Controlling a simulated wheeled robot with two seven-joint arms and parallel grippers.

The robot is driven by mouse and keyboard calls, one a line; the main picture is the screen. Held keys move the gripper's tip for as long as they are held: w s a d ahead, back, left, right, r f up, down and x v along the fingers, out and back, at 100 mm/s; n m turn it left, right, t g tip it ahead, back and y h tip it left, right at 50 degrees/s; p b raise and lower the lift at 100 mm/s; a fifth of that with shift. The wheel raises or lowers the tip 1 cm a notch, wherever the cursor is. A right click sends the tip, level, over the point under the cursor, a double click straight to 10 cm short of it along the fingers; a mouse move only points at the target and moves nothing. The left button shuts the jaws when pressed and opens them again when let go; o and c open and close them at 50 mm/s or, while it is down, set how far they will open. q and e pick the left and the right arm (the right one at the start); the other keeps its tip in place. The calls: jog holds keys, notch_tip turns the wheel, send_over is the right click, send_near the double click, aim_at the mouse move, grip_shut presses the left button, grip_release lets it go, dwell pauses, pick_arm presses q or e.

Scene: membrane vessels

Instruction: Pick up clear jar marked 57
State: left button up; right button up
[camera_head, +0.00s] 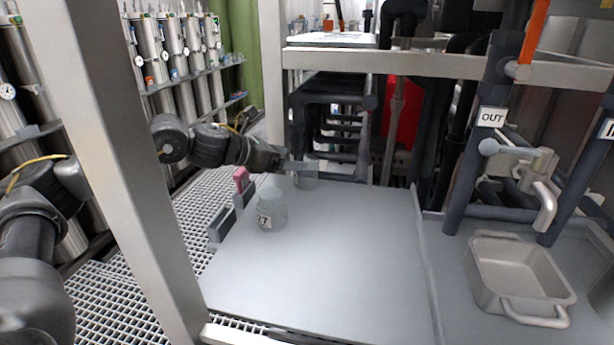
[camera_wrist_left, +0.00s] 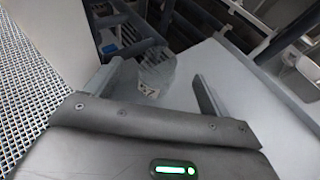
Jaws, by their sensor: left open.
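In the left wrist view a clear jar (camera_wrist_left: 157,68) stands on the table ahead of and between my open fingers. Its small white label seems to read 57, though it is blurred. It seems to be the clear vessel (camera_head: 306,177) at the table's back left corner in the head view, where no label can be read. My left gripper (camera_head: 291,163) is beside that vessel, open and empty; its two fingers also show in the wrist view (camera_wrist_left: 155,85). I cannot tell whether they touch the jar. My right gripper does not show.
A second clear jar (camera_head: 273,205), its label seeming to read 37, stands nearer on the grey table (camera_head: 330,270). A pink-handled item (camera_head: 241,178) is at the left edge. A metal pan (camera_head: 520,278) and tap (camera_head: 543,205) are right. A metal post (camera_head: 120,160) stands in front.

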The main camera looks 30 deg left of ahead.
aim_at(310, 171)
pick_arm(q)
jog(key=f, duration=0.3)
jog(key=shift+w+d, duration=0.25)
jog(key=shift+w, duration=0.05)
jog(key=shift+w+d+f, duration=0.2)
jog(key=shift+w+d, duration=0.05)
jog(key=shift+w, duration=0.05)
jog(key=x, duration=0.5)
jog(key=shift+d+b, duration=0.15)
jog(key=shift+b, duration=0.2)
jog(key=shift+w+d+f, duration=0.1)
jog(key=shift+w+f, duration=0.05)
jog(key=shift+w, duration=0.1)
jog(key=shift+w+f, duration=0.15)
jog(key=shift+w, duration=0.05)
jog(key=shift+c, duration=0.6)
jog(key=shift+r, duration=0.25)
jog(key=c, duration=1)
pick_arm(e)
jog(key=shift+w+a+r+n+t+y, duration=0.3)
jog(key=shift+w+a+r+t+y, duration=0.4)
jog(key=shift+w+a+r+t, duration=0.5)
